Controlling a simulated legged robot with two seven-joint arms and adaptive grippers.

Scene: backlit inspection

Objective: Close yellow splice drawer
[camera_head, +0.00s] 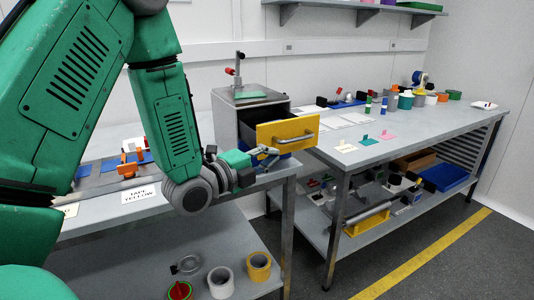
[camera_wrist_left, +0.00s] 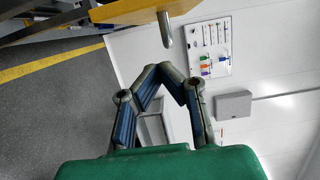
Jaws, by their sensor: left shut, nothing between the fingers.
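The yellow splice drawer (camera_head: 288,132) stands pulled out of a grey cabinet (camera_head: 228,112) on the workbench, and its dark inside shows behind the yellow front. A grey bar handle (camera_head: 296,139) crosses that front. My left gripper (camera_head: 270,155) is shut and empty, just below and left of the yellow front, apart from the handle as far as I can see. In the left wrist view the yellow front (camera_wrist_left: 140,10) crosses the top edge. The handle (camera_wrist_left: 165,30) hangs just beyond my closed fingertips (camera_wrist_left: 172,68). My right gripper is in neither view.
A blue front (camera_head: 284,156) shows below the yellow drawer, partly hidden. A lever tool (camera_head: 238,70) stands on the cabinet. A second bench (camera_head: 410,140) with cards, cups and small parts stands to the right. Tape rolls (camera_head: 259,266) lie on the lower shelf.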

